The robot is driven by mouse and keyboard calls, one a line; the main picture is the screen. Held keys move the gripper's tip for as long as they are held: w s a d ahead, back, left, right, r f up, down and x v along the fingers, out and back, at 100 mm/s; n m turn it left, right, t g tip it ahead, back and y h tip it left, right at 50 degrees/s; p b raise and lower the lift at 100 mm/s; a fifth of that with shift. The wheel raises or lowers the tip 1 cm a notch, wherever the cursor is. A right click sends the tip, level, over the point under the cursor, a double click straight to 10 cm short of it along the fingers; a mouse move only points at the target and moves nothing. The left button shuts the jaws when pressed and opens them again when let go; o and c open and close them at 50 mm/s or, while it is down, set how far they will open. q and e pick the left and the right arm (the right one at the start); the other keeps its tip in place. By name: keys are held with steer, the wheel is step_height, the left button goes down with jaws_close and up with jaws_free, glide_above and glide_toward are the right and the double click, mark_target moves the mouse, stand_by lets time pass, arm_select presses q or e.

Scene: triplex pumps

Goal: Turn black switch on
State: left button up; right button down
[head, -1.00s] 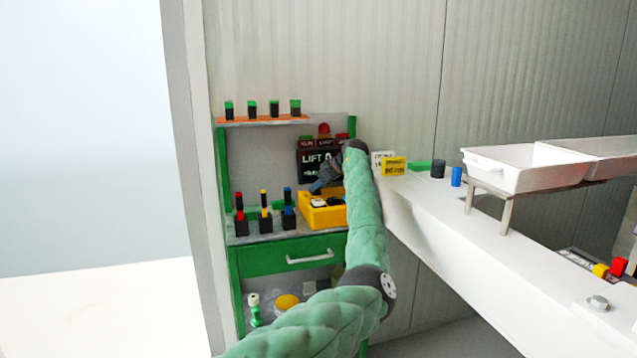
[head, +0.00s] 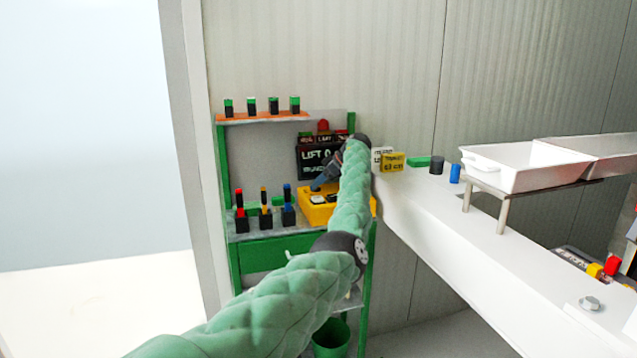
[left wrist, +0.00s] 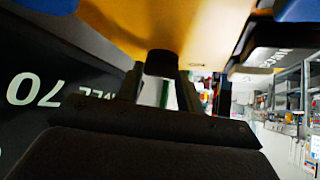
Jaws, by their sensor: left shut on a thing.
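The yellow switch box (head: 318,214) stands on the workbench in the head view, with small black and white switches on top. My left gripper (head: 318,186) reaches down over the box from behind my green padded arm. In the left wrist view a black knob-like part (left wrist: 160,63), which looks like the black switch, sits between the fingertips of my left gripper (left wrist: 162,82) against the yellow surface. The gripper is shut on it. I cannot tell the switch's on or off position. My right gripper is not in view.
A dark sign reading "LIFT 0" (head: 318,160) stands behind the box. Red, yellow and blue topped holders (head: 264,212) stand to its left. A shelf (head: 265,117) with several green-topped blocks is above. A white beam (head: 450,230) runs along the right.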

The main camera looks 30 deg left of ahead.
arm_select(q)
steer(key=o, duration=1)
steer(key=shift+b+v, duration=0.4)
steer(key=shift+v, duration=3.6)
steer(key=shift+f, duration=0.1)
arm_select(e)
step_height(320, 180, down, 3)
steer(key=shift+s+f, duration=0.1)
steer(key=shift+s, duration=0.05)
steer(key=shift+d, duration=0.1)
